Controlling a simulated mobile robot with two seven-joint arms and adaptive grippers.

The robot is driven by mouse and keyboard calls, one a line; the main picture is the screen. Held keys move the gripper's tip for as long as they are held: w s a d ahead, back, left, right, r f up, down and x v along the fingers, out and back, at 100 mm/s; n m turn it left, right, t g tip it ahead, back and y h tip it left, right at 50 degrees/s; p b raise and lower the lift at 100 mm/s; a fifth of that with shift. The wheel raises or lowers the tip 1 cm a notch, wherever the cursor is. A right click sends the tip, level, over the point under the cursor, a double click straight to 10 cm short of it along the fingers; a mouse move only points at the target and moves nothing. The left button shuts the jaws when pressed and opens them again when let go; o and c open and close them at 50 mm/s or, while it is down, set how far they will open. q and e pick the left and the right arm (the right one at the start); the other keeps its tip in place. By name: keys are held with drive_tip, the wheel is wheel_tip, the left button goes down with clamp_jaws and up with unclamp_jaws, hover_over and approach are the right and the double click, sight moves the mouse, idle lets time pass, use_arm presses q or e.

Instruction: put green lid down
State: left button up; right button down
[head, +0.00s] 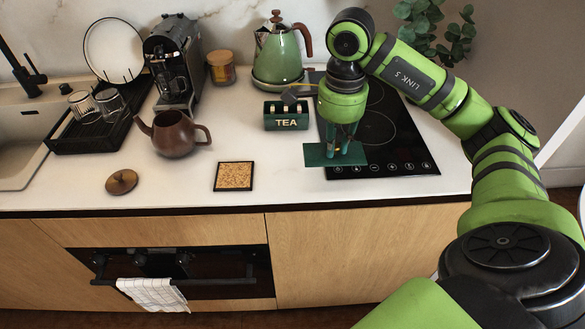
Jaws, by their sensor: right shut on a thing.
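The green lid (320,155) is a flat dark green plate, held roughly level in front of the tea box at the left edge of the cooktop. My right gripper (342,150) points down and is shut on the lid. I cannot tell whether the lid touches the surface below. The green tea box (287,122), marked TEA, stands on the counter behind and left of the lid. Its top is open, and several pale tea packets show in it. My left gripper is not in view.
A brown teapot (173,136), its loose lid (121,181) and a cork coaster (234,176) are on the counter to the left. A green kettle (277,55) stands behind the tea box. The black cooktop (400,155) lies right. Bare counter (283,178) shows between coaster and cooktop.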

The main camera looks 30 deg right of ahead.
sight(314, 145)
drive_tip(key=w, duration=0.1)
drive_tip(key=w+a+f+p, duration=0.1)
drive_tip(key=w+a+f, duration=0.1)
drive_tip(key=w, duration=0.1)
drive_tip(key=shift+w+f+p, duration=0.1)
drive_tip(key=shift+p, duration=0.25)
drive_tip(key=w+f, duration=0.1)
drive_tip(key=w+a+f+p, duration=0.1)
drive_tip(key=w, duration=0.1)
drive_tip(key=w+a+f, duration=0.1)
drive_tip(key=shift+w+a+f+p, duration=0.2)
drive_tip(key=shift+w+f+p, duration=0.05)
drive_tip(key=shift+w+p, duration=0.15)
drive_tip(key=shift+w+f, duration=0.1)
drive_tip(key=shift+f, duration=0.1)
wheel_tip(314, 145, down, 3)
drive_tip(key=shift+f+p, duration=0.2)
drive_tip(key=shift+p, duration=0.7)
drive_tip(key=shift+f, duration=0.25)
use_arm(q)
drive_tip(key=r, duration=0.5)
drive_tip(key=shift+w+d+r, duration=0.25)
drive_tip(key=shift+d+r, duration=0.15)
